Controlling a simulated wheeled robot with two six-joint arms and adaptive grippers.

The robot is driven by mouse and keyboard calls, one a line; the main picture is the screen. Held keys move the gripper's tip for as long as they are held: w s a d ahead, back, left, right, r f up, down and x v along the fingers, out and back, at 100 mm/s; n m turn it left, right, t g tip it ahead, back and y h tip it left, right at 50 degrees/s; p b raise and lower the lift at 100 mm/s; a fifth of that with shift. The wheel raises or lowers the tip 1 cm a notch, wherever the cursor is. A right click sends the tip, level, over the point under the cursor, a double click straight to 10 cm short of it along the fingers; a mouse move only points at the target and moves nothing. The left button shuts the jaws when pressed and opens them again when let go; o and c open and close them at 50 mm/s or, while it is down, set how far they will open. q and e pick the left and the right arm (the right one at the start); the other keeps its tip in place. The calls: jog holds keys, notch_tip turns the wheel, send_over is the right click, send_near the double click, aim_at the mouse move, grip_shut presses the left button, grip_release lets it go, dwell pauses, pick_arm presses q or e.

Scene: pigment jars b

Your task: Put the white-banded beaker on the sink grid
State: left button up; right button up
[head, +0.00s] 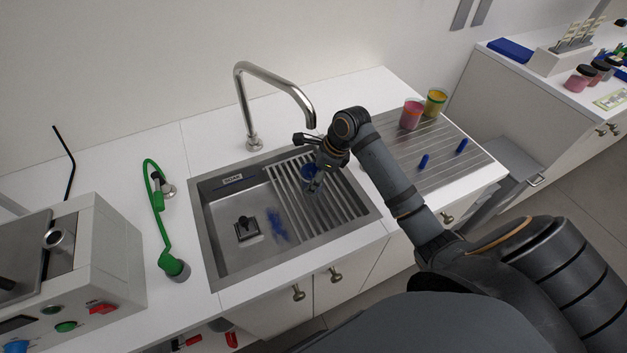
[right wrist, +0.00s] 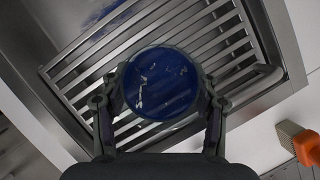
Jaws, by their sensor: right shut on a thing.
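A beaker with blue contents (head: 307,172) is held by my right gripper (head: 313,184) over the sink grid (head: 342,200); the arm partly hides it. In the right wrist view the round blue beaker (right wrist: 160,84) sits between the two fingers of my right gripper (right wrist: 160,105), which are shut on it. The slats of the grid (right wrist: 222,50) show behind it. I cannot tell whether its base touches the slats, and no white band is clear to see. My left gripper is not in view.
The sink basin (head: 225,215) has blue stains left of the grid. A faucet (head: 270,75) arches behind it. A green hose (head: 158,215) lies left of the sink.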

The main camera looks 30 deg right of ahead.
jog(key=shift+s+a+r, duration=0.2)
jog(key=o, duration=1.2)
jog(key=shift+f, duration=0.25)
jog(key=s+d, duration=0.1)
jog(key=s+d+r, duration=0.1)
jog(key=d, duration=0.1)
jog(key=s+d, duration=0.1)
jog(key=d, duration=0.1)
jog(key=shift+s+d+r, duration=0.1)
jog(key=shift+s+r, duration=0.1)
jog(key=shift+s, duration=0.15)
jog(key=s+d, duration=0.1)
jog(key=s+d+p, duration=0.1)
jog(key=s+d, duration=0.1)
jog(key=shift+d+r, duration=0.15)
jog(key=shift+d, duration=0.1)
jog(key=shift+s+d+p, duration=0.45)
jog(key=shift+d+p, duration=0.15)
jog(key=shift+d, duration=0.05)
